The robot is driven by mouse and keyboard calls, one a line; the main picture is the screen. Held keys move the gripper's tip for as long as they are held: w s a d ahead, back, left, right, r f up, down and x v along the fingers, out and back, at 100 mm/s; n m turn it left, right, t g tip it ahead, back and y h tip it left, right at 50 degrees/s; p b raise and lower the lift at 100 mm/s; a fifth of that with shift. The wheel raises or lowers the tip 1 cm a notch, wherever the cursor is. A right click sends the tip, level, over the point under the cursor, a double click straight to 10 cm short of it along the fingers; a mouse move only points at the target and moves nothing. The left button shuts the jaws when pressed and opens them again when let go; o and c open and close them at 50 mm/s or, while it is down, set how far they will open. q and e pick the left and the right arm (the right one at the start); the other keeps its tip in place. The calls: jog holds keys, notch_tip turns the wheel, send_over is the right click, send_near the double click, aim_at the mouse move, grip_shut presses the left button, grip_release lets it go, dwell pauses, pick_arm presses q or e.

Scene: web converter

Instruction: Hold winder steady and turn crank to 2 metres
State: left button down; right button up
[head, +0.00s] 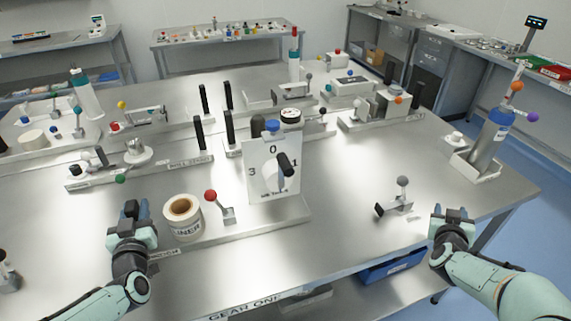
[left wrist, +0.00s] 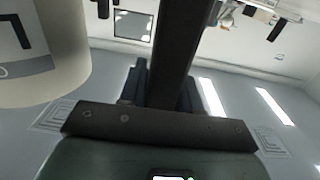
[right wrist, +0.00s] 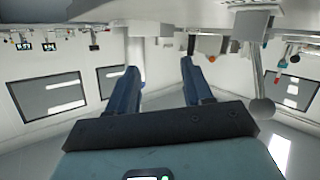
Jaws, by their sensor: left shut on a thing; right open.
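The winder has a white dial plate (head: 262,180) marked 0, 1 and 3, standing upright at the front middle of the table. A black crank knob (head: 285,163) sticks out from its face, to the right of centre. My left gripper (head: 131,210) is left of the white roll (head: 184,228) at the front of the winder's base (head: 285,222). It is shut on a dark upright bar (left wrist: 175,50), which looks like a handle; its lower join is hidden. My right gripper (head: 453,214) is open and empty at the right front, well apart from the crank.
A red-ball lever (head: 211,196) stands between the roll and the dial. A grey-ball lever fixture (head: 402,183) is left of my right gripper. A bottle stand (head: 490,145) is at the right edge. Tabletop between dial and grey-ball fixture is clear.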

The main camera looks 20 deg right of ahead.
jog(key=w+a+r+n+t+y, duration=0.1)
jog(key=w+a+r+t+y, duration=0.15)
jog(key=a, duration=0.45)
jog(key=w+a+r+t+y, duration=0.1)
jog(key=w+a+r, duration=0.2)
jog(key=a, duration=0.3)
jog(key=n+t+y, duration=0.4)
jog(key=t+y, duration=0.1)
jog(key=y, duration=0.2)
send_near(290, 174)
jog(key=w, duration=1.2)
jog(key=shift+w+d+r, duration=0.2)
jog(key=shift+w, duration=0.2)
grip_shut()
